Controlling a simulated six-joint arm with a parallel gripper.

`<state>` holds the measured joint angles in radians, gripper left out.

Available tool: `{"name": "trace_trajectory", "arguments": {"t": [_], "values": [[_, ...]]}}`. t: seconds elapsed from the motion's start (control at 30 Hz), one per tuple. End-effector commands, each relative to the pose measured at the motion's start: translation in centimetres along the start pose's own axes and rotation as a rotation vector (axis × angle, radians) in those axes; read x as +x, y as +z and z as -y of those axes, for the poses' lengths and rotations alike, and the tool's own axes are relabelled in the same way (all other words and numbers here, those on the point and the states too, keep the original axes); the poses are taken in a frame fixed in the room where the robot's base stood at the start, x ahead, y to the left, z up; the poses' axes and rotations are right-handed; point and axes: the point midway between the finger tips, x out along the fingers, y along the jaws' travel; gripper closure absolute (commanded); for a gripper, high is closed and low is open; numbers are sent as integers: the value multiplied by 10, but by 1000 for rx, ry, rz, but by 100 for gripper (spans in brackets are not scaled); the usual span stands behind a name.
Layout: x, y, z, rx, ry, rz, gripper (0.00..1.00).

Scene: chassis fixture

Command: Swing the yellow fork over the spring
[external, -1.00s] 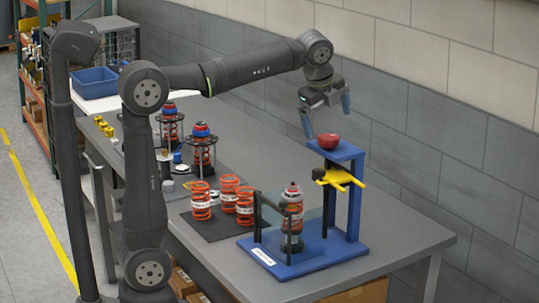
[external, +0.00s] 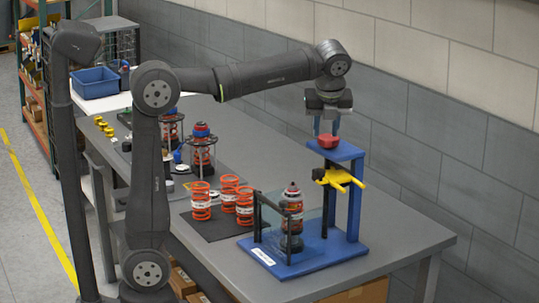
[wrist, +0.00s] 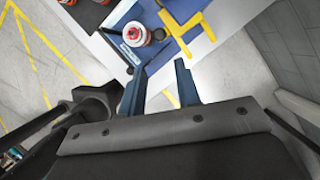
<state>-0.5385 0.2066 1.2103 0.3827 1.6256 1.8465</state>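The yellow fork (external: 338,179) sits on the blue post (external: 354,205) of the fixture, below its top plate. In the wrist view the fork (wrist: 183,28) lies to the right of the spring. The spring unit (external: 292,218) stands upright in the fixture, with a red coil and dark base; its top (wrist: 138,35) shows in the wrist view. The fork is beside it, not over it. My gripper (external: 327,127) points down just above the red knob (external: 328,141) on the post's top plate. Its fingers (wrist: 159,72) are apart with nothing visibly held; contact with the knob is unclear.
A clear guard in a black frame (external: 257,217) stands around the spring on the blue base (external: 318,254). Loose orange springs (external: 202,201) stand on a dark mat to the left. Assembled struts (external: 201,148) stand behind them. A grey wall is behind the bench.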

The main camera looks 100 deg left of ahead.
Motion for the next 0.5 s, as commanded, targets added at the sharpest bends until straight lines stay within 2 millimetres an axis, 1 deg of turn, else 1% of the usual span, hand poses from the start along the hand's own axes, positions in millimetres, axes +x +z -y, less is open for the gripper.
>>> {"name": "trace_trajectory", "arguments": {"t": [0.03,0.2,0.4,0.5], "values": [[13,0,-1,-1,5,-1,70],[51,0,-1,-2,6,-2,70],[93,0,-1,-2,4,-1,70],[110,0,-1,-1,3,-1,70]]}}
